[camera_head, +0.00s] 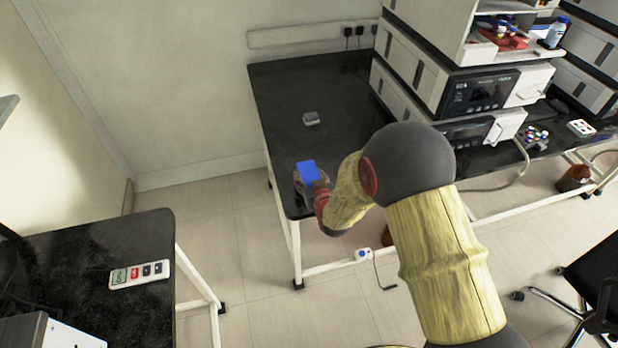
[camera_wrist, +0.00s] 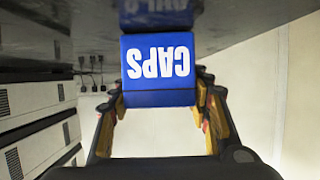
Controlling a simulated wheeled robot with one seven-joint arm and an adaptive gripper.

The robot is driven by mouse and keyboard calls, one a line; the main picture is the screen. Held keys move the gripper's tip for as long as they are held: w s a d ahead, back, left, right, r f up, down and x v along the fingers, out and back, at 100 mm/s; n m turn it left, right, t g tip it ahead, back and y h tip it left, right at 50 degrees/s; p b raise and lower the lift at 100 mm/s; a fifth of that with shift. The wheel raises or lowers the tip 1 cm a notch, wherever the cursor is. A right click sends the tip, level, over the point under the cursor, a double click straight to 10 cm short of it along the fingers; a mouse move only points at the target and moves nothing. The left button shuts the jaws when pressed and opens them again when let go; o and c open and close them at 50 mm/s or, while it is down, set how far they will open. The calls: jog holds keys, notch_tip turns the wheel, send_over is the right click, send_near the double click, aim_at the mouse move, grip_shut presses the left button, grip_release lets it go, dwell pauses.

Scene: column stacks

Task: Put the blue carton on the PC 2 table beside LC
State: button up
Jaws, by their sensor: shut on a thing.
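The blue carton (camera_head: 307,170) is at the near left part of the black-topped table (camera_head: 285,90) beside the stacked instruments. In the wrist view the carton (camera_wrist: 158,70) shows white letters "CAPS", upside down in the picture. My gripper (camera_head: 311,182) is shut on it; in the wrist view the fingers (camera_wrist: 160,100) press on both its sides. The dark tabletop (camera_wrist: 225,22) shows a reflection of the carton close to its edge. I cannot tell whether the carton touches the top. No label reading PC 2 or LC is legible.
A small grey object (camera_head: 311,118) lies farther back on the same table. Instrument stacks (camera_head: 480,92) stand to the right, with bottles on top. The tabletop around the grey object is clear.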

jog(key=shift+f, duration=0.1)
jog(key=o, duration=1.2)
jog(key=shift+o, duration=0.2)
jog(key=shift+r, duration=0.2)
jog(key=p+v, duration=0.3)
jog(key=v, duration=0.9)
